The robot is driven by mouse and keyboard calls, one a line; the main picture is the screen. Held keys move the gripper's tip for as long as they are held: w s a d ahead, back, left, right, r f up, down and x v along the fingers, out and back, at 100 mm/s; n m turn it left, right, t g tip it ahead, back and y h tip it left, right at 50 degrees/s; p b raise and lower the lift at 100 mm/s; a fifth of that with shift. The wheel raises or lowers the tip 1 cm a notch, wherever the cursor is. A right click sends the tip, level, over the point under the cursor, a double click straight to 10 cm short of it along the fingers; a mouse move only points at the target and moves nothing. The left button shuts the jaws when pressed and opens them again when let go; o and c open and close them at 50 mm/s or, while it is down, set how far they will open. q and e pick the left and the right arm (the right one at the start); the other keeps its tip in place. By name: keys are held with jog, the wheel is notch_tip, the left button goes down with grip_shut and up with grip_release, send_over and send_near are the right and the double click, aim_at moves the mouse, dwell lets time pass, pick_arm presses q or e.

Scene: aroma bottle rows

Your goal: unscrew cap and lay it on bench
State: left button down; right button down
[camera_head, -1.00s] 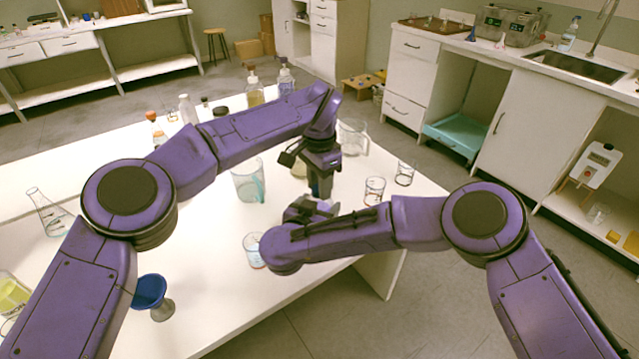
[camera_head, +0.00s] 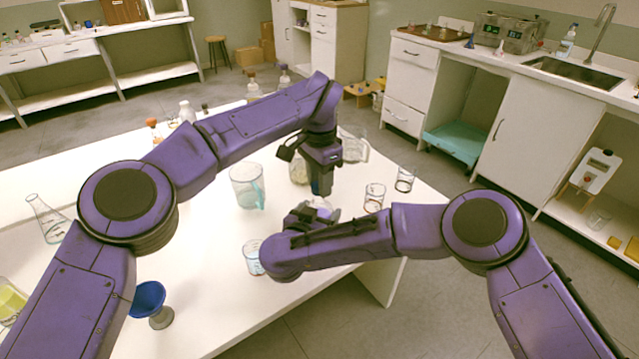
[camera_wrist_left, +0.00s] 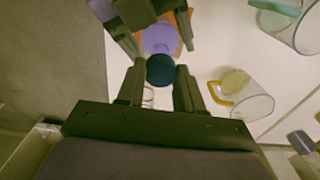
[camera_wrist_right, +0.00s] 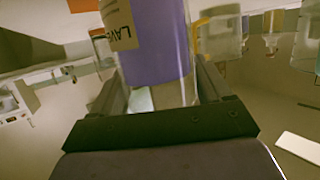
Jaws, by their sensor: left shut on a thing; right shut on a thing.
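My left gripper (camera_head: 322,188) is shut on a dark blue round cap (camera_wrist_left: 160,70), seen from above between its fingertips in the left wrist view. My right gripper (camera_head: 315,212) is shut on a clear bottle with purple contents (camera_wrist_right: 155,55) and a pale label starting "LAV". The bottle's purple round shape also shows beyond the cap in the left wrist view (camera_wrist_left: 160,38). The cap is over the bottle, closer to the left wrist camera; whether they touch is unclear. The bottle's top is outside the right wrist view. The white bench (camera_head: 215,260) is under both grippers.
A beaker with pale blue liquid (camera_head: 247,187) stands left of the grippers. Small beakers stand to the right (camera_head: 374,198) and in front (camera_head: 253,258). A blue funnel-like cup (camera_head: 149,297) is at front left. Bare bench lies between the front beaker and the cup.

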pick_arm(q)
jog(key=shift+r, duration=1.55)
pick_arm(e)
grip_release()
pick_arm(q)
jog(key=shift+f, duration=0.25)
pick_arm(e)
jog(key=v, duration=1.2)
